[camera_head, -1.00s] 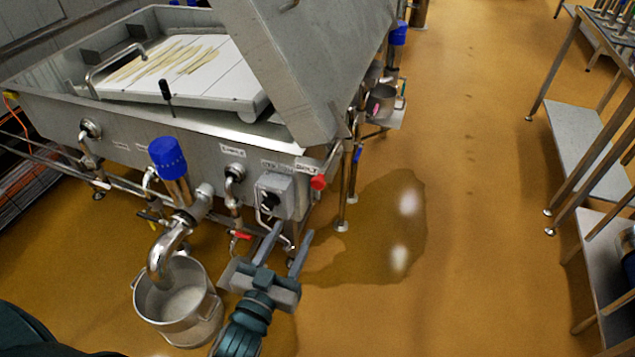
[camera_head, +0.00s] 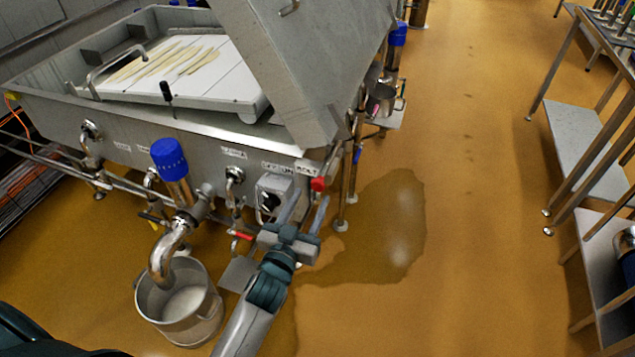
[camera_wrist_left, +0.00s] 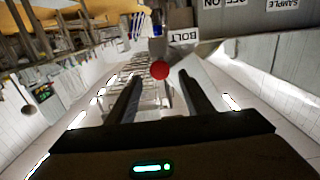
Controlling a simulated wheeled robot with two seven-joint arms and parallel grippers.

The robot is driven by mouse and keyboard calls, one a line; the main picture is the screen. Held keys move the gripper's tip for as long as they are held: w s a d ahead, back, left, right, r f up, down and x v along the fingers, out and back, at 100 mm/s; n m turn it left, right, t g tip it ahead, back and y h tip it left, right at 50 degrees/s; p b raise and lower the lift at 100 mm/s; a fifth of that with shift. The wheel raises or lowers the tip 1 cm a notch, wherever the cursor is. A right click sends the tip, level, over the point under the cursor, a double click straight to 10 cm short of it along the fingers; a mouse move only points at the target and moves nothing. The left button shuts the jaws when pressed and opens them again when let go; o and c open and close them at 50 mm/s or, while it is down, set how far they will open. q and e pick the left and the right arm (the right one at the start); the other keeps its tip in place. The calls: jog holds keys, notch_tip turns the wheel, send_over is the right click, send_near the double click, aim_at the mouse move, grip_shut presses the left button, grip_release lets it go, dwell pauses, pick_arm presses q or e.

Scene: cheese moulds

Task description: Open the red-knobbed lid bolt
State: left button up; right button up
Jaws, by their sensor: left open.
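The red knob of the lid bolt (camera_head: 318,184) sits at the right front corner of the steel vat, by the label "BOLT". It also shows as a red ball (camera_wrist_left: 160,70) in the left wrist view, between and beyond my finger tips. My left gripper (camera_head: 308,208) is open and empty, just below and in front of the knob, its fingers pointing up toward it. In the left wrist view the fingers (camera_wrist_left: 155,88) stand apart on both sides of the line to the knob. No contact shows. The grey lid (camera_head: 300,70) stands raised above the vat. My right gripper is not in view.
A switch box (camera_head: 273,198) is close left of my left gripper. A red-handled valve (camera_head: 242,235) and a steel bucket (camera_head: 205,325) are lower left. A blue-capped pipe (camera_head: 170,160) stands at the vat's front. The wet floor (camera_head: 385,240) to the right is clear.

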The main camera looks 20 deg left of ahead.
aim_at(317, 187)
pick_arm(q)
jog(key=w, duration=0.5)
jog(key=shift+w+d, duration=0.1)
jog(key=shift+w, duration=0.6)
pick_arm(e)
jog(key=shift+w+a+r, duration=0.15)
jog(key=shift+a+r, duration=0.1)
